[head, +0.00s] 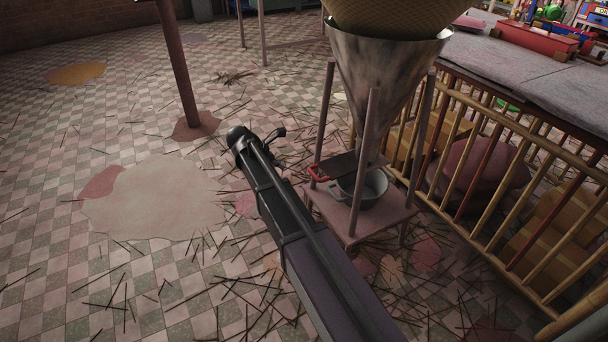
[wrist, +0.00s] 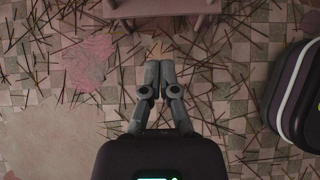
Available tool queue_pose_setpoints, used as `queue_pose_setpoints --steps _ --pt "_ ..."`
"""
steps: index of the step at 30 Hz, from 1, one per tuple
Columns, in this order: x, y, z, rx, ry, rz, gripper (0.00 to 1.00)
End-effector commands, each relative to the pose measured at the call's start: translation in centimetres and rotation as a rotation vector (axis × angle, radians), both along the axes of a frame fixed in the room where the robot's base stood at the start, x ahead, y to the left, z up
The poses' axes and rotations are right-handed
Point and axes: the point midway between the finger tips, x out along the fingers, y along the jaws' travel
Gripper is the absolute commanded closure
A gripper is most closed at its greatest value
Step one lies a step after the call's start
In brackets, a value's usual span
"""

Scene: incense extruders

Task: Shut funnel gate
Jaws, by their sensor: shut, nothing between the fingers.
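The metal funnel (head: 385,68) hangs point down in a pinkish stand (head: 350,222). A flat dark gate plate (head: 340,166) with a red handle (head: 318,174) sticks out to the left of its spout. A grey metal bowl (head: 364,188) stands on the stand's lower shelf, partly under the plate. My gripper (wrist: 160,82) shows from behind in the wrist view, its two grey fingers together and empty above the floor. Part of the stand (wrist: 160,8) shows at that view's top edge, beyond the fingertips. The handle is not in the wrist view.
A barred wooden fence (head: 500,190) and a grey-topped table (head: 500,68) stand to the right of the funnel. A reddish post (head: 176,65) rises on the left. Thin sticks and flat stains litter the checkered floor; the left side is otherwise clear.

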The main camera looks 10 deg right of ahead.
Motion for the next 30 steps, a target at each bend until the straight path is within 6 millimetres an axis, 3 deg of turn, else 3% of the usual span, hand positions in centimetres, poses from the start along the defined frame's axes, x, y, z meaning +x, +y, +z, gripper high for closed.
queue_pose_setpoints --steps 11,30 --pt "0.3 -0.8 -1.3 0.001 0.0 -0.002 1.0" --pt "1.4 -4.5 -6.1 0.001 0.0 -0.001 1.0"
